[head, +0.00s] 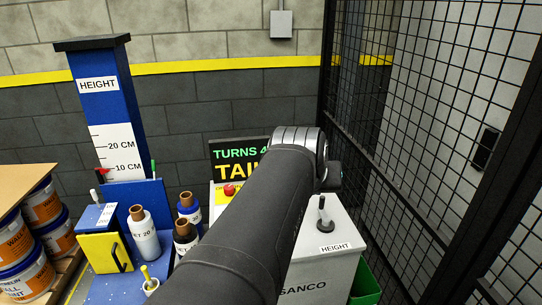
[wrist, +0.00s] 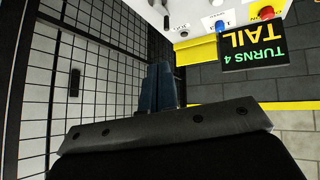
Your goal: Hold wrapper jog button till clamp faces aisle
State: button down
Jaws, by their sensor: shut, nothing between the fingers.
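In the wrist view my gripper (wrist: 158,84) is shut, its dark blue fingers together with nothing between them. A white control panel (wrist: 205,10) is at the top of that view, with a blue button (wrist: 222,27) and a red button (wrist: 267,12). The fingertips appear near the panel; I cannot tell whether they touch a control. My arm hides my gripper there. I cannot make out the clamp.
A lever (head: 322,212) marked HEIGHT stands on the white cabinet (head: 325,272). A black mesh fence (head: 440,110) is on the right. A green bin (head: 365,283) is beside the cabinet.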

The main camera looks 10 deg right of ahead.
jog(key=w+d+f+n+h, duration=0.1)
jog(key=w+d, duration=0.3)
jog(key=w, duration=0.6)
jog(key=w+d+n, duration=0.1)
jog(key=w+d, duration=0.4)
jog(key=w, duration=0.4)
jog(key=w+d+f, duration=0.1)
jog(key=w+f, duration=0.6)
jog(key=w, duration=0.3)
jog(key=w+d+f+n+h, duration=0.1)
jog(key=w+d+f, duration=0.1)
jog(key=w+f, duration=0.6)
jog(key=w, duration=0.2)
jog(key=shift+w+f+g, duration=0.2)
jog(key=shift+w+g, duration=0.1)
jog(key=shift+f, duration=4.4)
jog(key=shift+d, duration=0.1)
jog(key=shift+f, duration=0.4)
